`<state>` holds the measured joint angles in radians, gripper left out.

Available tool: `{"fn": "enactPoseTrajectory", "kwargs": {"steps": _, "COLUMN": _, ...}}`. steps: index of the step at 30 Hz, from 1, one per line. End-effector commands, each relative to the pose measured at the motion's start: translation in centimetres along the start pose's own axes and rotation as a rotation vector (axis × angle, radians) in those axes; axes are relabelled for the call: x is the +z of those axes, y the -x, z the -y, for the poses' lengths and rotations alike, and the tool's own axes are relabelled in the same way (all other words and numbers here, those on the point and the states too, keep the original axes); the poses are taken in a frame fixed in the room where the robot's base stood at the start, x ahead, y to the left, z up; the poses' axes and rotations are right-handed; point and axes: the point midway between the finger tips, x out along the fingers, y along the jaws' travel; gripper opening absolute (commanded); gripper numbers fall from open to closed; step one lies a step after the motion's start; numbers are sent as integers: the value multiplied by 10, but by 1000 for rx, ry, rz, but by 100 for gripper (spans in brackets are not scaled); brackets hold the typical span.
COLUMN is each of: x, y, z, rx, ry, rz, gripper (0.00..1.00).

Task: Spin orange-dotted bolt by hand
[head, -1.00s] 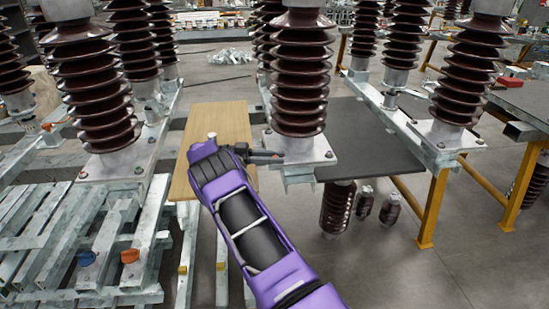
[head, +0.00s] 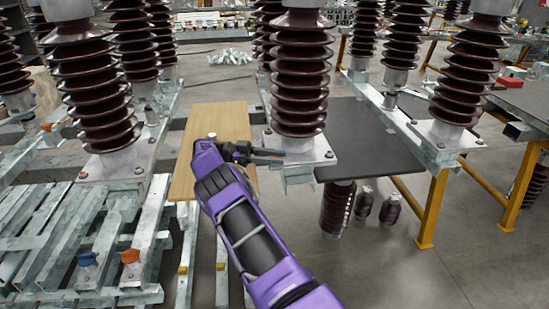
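My purple arm reaches up from the bottom, and my gripper (head: 278,156) points right at the left edge of the square metal base plate (head: 312,158) under the middle brown insulator (head: 299,88). The fingers overlap the plate's left corner in the picture; I cannot tell whether they touch anything there. They are too small and dark to show whether they are open or shut. Bolts show on the plate at its right corner (head: 328,155) and back left (head: 268,132). I can make out no orange dot on any bolt; one near the fingers may be hidden.
A wooden board (head: 222,122) lies behind my wrist, and a dark table top (head: 370,150) extends right of the plate. Orange (head: 130,257) and blue (head: 87,259) caps sit on the metal frame lower left. More insulators stand on both sides.

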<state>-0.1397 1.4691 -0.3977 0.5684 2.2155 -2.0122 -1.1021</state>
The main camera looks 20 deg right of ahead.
Motion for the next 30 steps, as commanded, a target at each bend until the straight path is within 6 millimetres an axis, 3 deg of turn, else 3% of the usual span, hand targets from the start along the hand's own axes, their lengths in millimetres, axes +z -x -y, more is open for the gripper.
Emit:
{"fn": "enactPoseTrajectory", "kwargs": {"steps": 1, "x": 0, "y": 0, "z": 0, "rx": 0, "ry": 0, "rz": 1, "gripper": 46}}
{"fn": "enactPoseTrajectory", "kwargs": {"steps": 3, "x": 0, "y": 0, "z": 0, "rx": -1, "ry": 0, "rz": 1, "gripper": 56}}
{"fn": "enactPoseTrajectory", "kwargs": {"steps": 20, "x": 1, "y": 1, "z": 0, "rx": -15, "ry": 3, "rz": 4, "gripper": 56}}
{"fn": "enactPoseTrajectory", "kwargs": {"steps": 30, "x": 1, "y": 1, "z": -1, "rx": -125, "ry": 5, "rz": 6, "gripper": 56}}
